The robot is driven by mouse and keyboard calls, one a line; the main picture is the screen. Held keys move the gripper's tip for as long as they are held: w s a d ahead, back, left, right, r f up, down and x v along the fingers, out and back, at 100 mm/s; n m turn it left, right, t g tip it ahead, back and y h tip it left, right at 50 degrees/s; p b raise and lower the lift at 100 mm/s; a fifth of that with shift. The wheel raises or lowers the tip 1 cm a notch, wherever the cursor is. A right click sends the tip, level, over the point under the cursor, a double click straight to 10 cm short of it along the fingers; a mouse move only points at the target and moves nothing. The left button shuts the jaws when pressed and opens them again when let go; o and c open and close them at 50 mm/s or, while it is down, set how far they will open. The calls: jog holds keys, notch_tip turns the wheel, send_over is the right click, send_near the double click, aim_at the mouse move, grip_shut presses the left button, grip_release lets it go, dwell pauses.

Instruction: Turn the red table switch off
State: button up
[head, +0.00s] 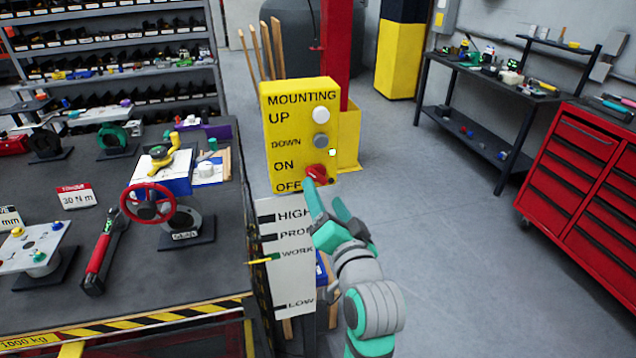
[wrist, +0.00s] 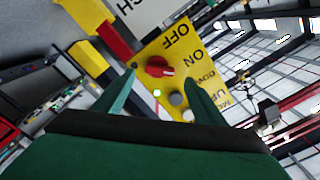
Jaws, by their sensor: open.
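A yellow control panel (head: 298,126) stands at the right end of the workbench, marked MOUNTING, UP, DOWN, ON and OFF. The red switch (head: 317,172) sits low on it, to the right of the ON and OFF labels. It also shows in the wrist view as a red knob (wrist: 157,67) with a pale mark on its right side. My gripper (head: 325,194) is just below and in front of the switch in the head view. In the wrist view my gripper (wrist: 160,88) has its green fingers spread apart, with the knob between and beyond them. I cannot tell whether a finger touches it.
A white button (head: 321,115) and a grey button (head: 321,141) sit above the switch. A white height sign (head: 288,255) hangs below the panel. The workbench (head: 190,280) is at left, a red cabinet (head: 580,180) at right. Floor between is clear.

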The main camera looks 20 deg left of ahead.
aim_at(317, 180)
jog(key=shift+x, duration=3.1)
jog(key=c, duration=1.1)
